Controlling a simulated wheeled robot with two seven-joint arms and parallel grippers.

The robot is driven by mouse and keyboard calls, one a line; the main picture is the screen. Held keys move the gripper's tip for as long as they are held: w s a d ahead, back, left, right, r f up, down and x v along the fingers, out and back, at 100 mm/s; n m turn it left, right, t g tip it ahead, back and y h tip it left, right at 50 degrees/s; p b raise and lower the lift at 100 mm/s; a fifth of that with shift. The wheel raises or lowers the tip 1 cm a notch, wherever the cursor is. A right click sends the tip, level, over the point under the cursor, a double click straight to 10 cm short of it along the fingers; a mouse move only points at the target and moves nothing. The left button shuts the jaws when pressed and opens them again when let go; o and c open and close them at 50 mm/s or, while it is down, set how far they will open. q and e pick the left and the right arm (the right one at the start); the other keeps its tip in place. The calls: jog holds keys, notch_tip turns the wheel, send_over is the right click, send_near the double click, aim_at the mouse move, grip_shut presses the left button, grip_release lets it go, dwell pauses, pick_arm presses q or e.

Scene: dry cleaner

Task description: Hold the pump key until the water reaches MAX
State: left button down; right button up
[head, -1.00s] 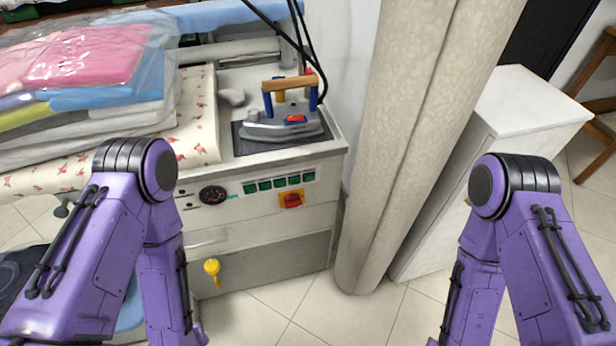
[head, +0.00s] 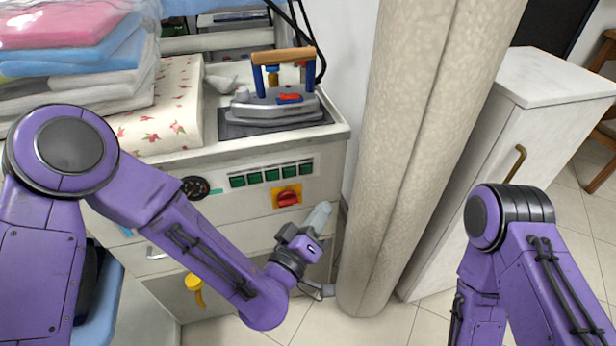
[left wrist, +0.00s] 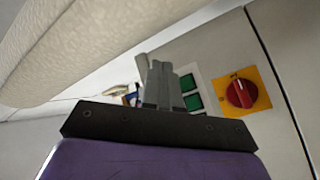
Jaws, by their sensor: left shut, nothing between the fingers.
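The ironing station's front panel carries a row of several green keys (head: 272,174). They also show in the left wrist view (left wrist: 191,92). I cannot read which one is the pump key. No water level or MAX mark is readable. A round black gauge (head: 195,188) sits left of the keys. A red rotary switch (head: 287,197) on a yellow plate is below them and also shows in the left wrist view (left wrist: 240,93). My left gripper (head: 321,212) is shut and empty, pointing up, right of and below the switch, apart from the keys. My right gripper is out of view.
A steam iron (head: 272,100) rests on a dark pad on the station. Folded bagged laundry (head: 75,60) lies at left. A beige column (head: 405,150) stands close right of my left gripper. A yellow handle (head: 194,284) hangs below the panel. A white cabinet (head: 480,180) stands at right.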

aim_at(306, 170)
pick_arm(q)
jog(key=shift+w+a+f+p, duration=0.1)
jog(key=shift+w+a+p, duration=0.3)
jog(key=shift+w, duration=1)
jog(key=shift+w+a+r+p, duration=0.15)
jog(key=shift+w+a, duration=0.4)
jog(key=shift+w, duration=0.85)
jog(key=shift+w+a+f+p, duration=0.15)
jog(key=shift+w+a+p, duration=0.25)
jog(key=shift+w, duration=1)
jog(key=shift+a, duration=0.1)
jog(key=shift+w+a, duration=0.1)
jog(key=shift+w, duration=0.25)
jog(key=shift+w+a, duration=0.1)
jog(key=shift+w, duration=0.25)
dwell(3.0)
